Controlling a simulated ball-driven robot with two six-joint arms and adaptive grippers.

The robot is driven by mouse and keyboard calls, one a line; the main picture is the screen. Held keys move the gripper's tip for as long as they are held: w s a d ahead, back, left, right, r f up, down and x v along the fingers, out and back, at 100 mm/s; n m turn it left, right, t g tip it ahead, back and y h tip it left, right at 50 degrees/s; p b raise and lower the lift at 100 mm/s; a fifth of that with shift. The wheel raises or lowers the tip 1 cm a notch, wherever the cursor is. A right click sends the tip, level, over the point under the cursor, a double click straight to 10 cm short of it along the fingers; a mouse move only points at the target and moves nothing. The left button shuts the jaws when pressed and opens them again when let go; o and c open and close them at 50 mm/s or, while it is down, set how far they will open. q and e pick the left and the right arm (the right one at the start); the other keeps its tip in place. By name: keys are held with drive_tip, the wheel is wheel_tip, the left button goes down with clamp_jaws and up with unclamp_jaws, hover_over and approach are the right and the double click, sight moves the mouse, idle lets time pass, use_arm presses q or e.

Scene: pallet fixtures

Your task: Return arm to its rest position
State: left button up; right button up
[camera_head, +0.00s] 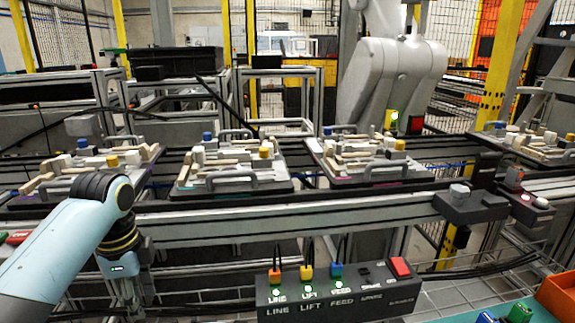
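My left arm comes in from the lower left, light blue with a dark wrist joint. Its gripper (130,300) points down in front of the conveyor's near rail, at the lower left. The fingers are small and blend with the metal frame behind them, so I cannot tell whether they are open or shut. I see no object held there. My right gripper is not in view.
Several pallet fixtures, including a middle one (233,182), sit on the conveyor (300,205). A dark control box (340,297) labelled LINE, LIFT and FEED stands front centre. A grey robot arm (385,75) stands behind. A wire tray (215,297) runs beneath the rail.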

use_arm(q)
drive_tip(key=s+n, duration=0.2)
drive_tip(key=s, duration=0.2)
drive_tip(key=s+d+n+t, duration=0.1)
drive_tip(key=s+n, duration=0.1)
drive_tip(key=s, duration=0.2)
drive_tip(key=s+f+n, duration=0.1)
drive_tip(key=s+n, duration=0.1)
drive_tip(key=s, duration=0.2)
drive_tip(key=shift+s+d+y, duration=0.2)
drive_tip(key=shift+d+y, duration=0.05)
drive_tip(key=shift+y, duration=0.05)
drive_tip(key=s+d+r+n+t, duration=0.2)
drive_tip(key=s+r+n, duration=0.45)
drive_tip(key=s, duration=0.55)
drive_tip(key=s+a+f+g, duration=0.1)
drive_tip(key=s+a+f, duration=0.1)
drive_tip(key=f, duration=1.2)
drive_tip(key=s+a+f, duration=0.1)
drive_tip(key=f, duration=1.4)
drive_tip(key=s+f+g, duration=0.1)
drive_tip(key=s+f, duration=1.2)
drive_tip(key=s, duration=0.4)
drive_tip(key=shift+a+f+n, duration=0.2)
drive_tip(key=shift+a+n, duration=0.25)
